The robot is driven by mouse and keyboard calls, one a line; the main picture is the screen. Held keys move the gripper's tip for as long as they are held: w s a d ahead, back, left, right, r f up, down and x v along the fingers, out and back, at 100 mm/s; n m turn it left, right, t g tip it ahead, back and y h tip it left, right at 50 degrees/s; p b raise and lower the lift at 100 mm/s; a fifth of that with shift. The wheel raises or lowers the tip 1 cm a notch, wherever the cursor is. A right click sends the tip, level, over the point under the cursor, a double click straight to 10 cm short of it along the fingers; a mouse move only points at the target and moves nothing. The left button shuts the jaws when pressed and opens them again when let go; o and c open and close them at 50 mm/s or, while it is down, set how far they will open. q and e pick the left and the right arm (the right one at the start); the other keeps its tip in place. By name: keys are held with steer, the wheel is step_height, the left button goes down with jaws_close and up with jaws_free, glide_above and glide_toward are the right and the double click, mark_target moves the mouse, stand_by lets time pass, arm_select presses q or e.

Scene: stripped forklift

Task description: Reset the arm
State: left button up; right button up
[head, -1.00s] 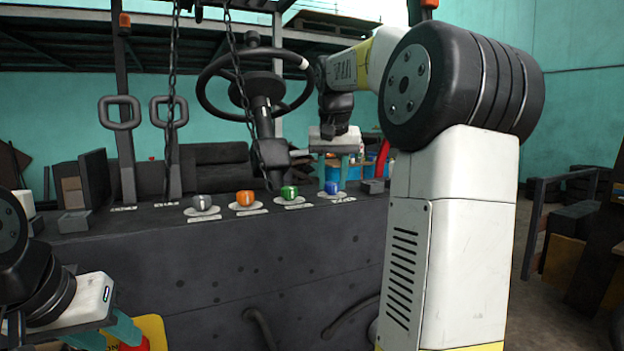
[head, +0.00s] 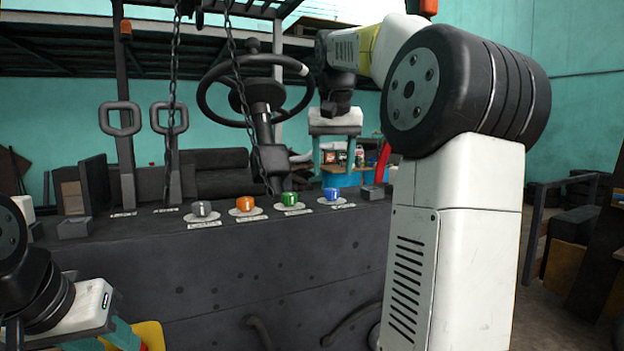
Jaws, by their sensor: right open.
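My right gripper (head: 334,166) is open and empty, its two teal fingers pointing down and spread apart. In the picture it hangs above the blue knob (head: 332,194) on the dark forklift console (head: 230,270), clear of it. My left gripper (head: 100,335) is at the lower left, with parts of its teal fingers showing. Its fingertips are cut off by the bottom edge, so its opening is unclear.
Green (head: 289,198), orange (head: 245,203) and grey (head: 202,208) knobs sit in a row on the console. A steering wheel (head: 210,105) on its column and hanging chains (head: 238,85) stand left of my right gripper. Two loop-handled levers (head: 120,120) are further left.

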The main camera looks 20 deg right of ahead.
steer(key=shift+v, duration=1.05)
steer(key=s+a+f+n+y, duration=0.1)
steer(key=s+a+f, duration=0.3)
steer(key=s+f, duration=0.3)
steer(key=s+a+f+n+t+y, duration=0.1)
steer(key=s+a+f, duration=0.3)
steer(key=s+f, duration=0.3)
steer(key=s+a+f+n+y, duration=0.1)
steer(key=s+a+f+n, duration=0.1)
steer(key=s+a+f, duration=0.2)
steer(key=s+f, duration=0.3)
steer(key=f, duration=0.1)
steer(key=shift+s+a+t+y, duration=0.3)
steer(key=shift+s+t, duration=0.1)
steer(key=shift+f, duration=0.1)
